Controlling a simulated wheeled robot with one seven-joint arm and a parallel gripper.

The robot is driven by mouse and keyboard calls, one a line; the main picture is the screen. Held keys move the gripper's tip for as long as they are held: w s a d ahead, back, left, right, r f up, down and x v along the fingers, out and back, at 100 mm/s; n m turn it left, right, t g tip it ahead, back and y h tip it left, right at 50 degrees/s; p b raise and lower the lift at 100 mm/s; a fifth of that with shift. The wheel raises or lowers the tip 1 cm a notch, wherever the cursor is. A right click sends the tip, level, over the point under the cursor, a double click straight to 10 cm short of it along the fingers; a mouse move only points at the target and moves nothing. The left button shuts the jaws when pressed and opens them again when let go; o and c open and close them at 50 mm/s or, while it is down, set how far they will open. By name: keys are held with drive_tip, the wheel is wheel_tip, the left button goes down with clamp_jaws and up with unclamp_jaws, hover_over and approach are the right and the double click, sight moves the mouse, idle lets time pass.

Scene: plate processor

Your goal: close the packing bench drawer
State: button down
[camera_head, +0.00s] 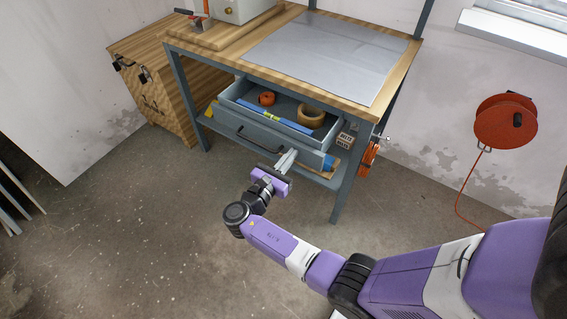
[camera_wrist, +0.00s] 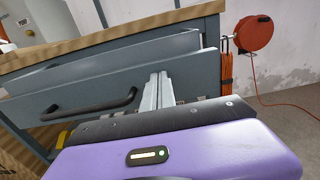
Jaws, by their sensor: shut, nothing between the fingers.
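The packing bench drawer (camera_head: 262,131) is grey-blue and stands pulled out under the bench top, with its inside showing. It holds a blue level (camera_head: 268,118), a brown tape roll (camera_head: 311,117) and a small orange item (camera_head: 267,98). Its dark bar handle (camera_wrist: 92,106) is on the front panel, left of my gripper. My gripper (camera_head: 287,157) is shut and empty, with its fingers pointing at the right part of the drawer front. In the wrist view the fingertips (camera_wrist: 158,80) overlap the drawer front; I cannot tell whether they touch it.
The packing bench (camera_head: 388,93) has a wooden top with a grey mat (camera_head: 315,50). A lower shelf (camera_head: 325,181) lies beneath the drawer. A wooden cabinet (camera_head: 160,75) stands at the left. An orange cable reel (camera_head: 505,121) hangs on the right wall. The floor in front is clear.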

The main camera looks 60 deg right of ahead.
sight(318, 122)
drive_tip(key=d+b, duration=0.1)
drive_tip(key=d, duration=1.1)
drive_tip(key=d+b, duration=0.1)
drive_tip(key=d, duration=0.5)
drive_tip(key=shift+w+d+f+b, duration=0.1)
drive_tip(key=shift+w+d+b, duration=0.15)
drive_tip(key=shift+d+b, duration=0.1)
drive_tip(key=shift+d, duration=0.45)
drive_tip(key=shift+w+d+r, duration=0.1)
drive_tip(key=shift+r, duration=0.1)
drive_tip(key=shift+d+r, duration=0.1)
drive_tip(key=shift+d, duration=0.05)
